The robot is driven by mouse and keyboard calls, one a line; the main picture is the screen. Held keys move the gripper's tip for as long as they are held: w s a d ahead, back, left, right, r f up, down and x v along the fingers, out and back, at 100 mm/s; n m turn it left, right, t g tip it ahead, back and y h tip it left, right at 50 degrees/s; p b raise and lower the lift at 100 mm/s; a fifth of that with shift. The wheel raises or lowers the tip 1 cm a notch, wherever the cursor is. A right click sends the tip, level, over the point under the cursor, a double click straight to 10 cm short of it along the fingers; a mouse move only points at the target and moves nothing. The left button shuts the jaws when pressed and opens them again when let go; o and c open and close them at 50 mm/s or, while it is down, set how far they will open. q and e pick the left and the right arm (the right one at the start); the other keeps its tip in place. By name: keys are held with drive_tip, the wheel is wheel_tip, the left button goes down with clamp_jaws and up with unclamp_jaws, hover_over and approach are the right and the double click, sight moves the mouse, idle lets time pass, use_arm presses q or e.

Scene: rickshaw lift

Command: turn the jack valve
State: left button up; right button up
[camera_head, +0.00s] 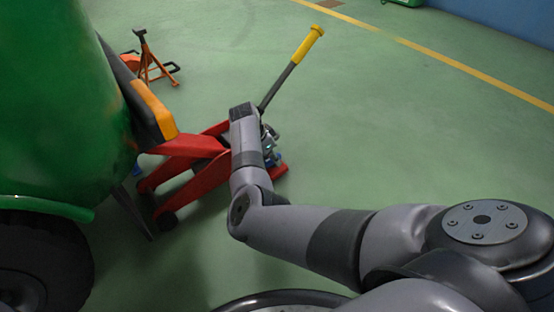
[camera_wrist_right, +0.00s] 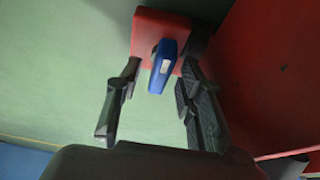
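The red floor jack (camera_head: 200,180) stands on the green floor, its front end by the green vehicle. The blue jack valve (camera_wrist_right: 162,68) sticks out from a red part of the jack in the right wrist view. My right gripper (camera_wrist_right: 160,72) is open, with one finger on each side of the valve; I cannot tell whether either finger touches it. In the head view my right arm crosses to the jack's rear, and its gripper (camera_head: 268,140) is mostly hidden behind the wrist. My left gripper is not in view.
The jack's handle (camera_head: 285,75), with a yellow grip, slants up to the right beside my right wrist. The green vehicle (camera_head: 60,100) fills the left side, with a dark tire (camera_head: 40,265) below. An orange jack stand (camera_head: 148,62) stands behind. The floor to the right is clear.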

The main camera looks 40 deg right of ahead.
drive_tip(key=shift+f, duration=0.15)
drive_tip(key=shift+c, duration=0.2)
clamp_jaws()
idle(0.3)
